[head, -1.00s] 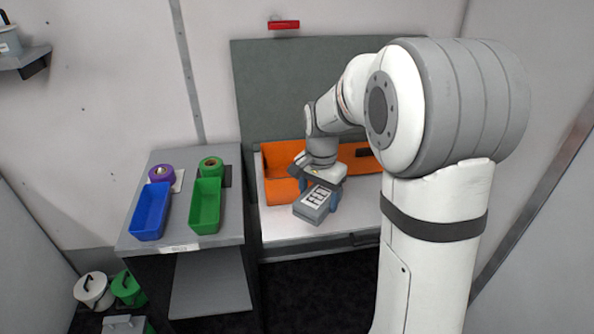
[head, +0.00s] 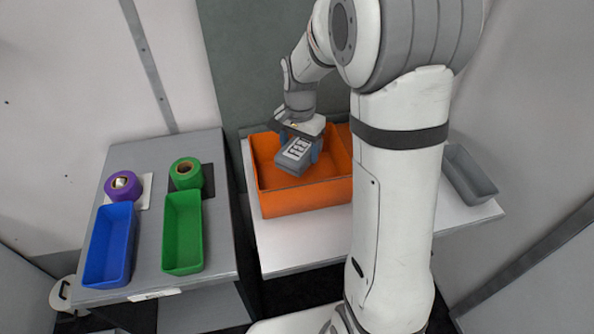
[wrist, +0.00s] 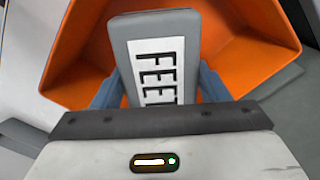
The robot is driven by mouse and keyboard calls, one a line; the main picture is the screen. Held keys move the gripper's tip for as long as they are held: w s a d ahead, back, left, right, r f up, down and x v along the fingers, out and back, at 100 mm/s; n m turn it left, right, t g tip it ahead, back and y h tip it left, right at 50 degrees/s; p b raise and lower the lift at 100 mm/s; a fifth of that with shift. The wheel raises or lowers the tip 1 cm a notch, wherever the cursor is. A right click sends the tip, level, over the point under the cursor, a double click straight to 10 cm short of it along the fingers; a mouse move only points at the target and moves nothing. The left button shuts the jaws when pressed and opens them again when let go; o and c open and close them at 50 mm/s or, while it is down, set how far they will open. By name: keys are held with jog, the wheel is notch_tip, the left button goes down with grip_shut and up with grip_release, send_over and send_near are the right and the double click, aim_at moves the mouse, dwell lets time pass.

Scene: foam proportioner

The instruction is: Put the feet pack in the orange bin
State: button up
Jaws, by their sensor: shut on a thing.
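The feet pack (head: 293,155) is a grey block with a white label; the wrist view shows the word FEET on the pack (wrist: 155,62). My gripper (head: 303,148) is shut on it, with blue-grey fingers on both sides; the fingers also show in the wrist view (wrist: 157,88). The orange bin (head: 305,198) stands on the white table. The pack is over the bin's left compartment in the head view, and the orange walls (wrist: 75,55) surround it in the wrist view. I cannot tell how high it is above the floor of the bin.
A grey tray (head: 469,174) sits on the white table (head: 300,243) to the right. On the grey side table at left are a blue bin (head: 109,246), a green bin (head: 183,233), a purple tape roll (head: 122,186) and a green tape roll (head: 186,173).

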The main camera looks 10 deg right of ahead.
aim_at(300, 182)
notch_tip(300, 182, down, 9)
jog(key=shift+f, duration=0.1)
dwell(0.3)
jog(key=shift+s, duration=0.1)
jog(key=shift+f, duration=0.1)
jog(key=o, duration=1.1)
notch_tip(300, 182, up, 12)
jog(key=shift+r, duration=0.1)
jog(key=s+r+n+t, duration=0.1)
jog(key=s+r+n, duration=0.1)
jog(key=s, duration=0.5)
jog(key=s+r+n, duration=0.2)
jog(key=s+n, duration=0.2)
jog(key=s, duration=0.3)
jog(key=s+r+n+t, duration=0.1)
jog(key=s+r+n, duration=0.1)
jog(key=s, duration=0.5)
jog(key=shift+d+r+n+t, duration=0.2)
jog(key=shift+r+n+t, duration=0.15)
jog(key=shift+n, duration=0.15)
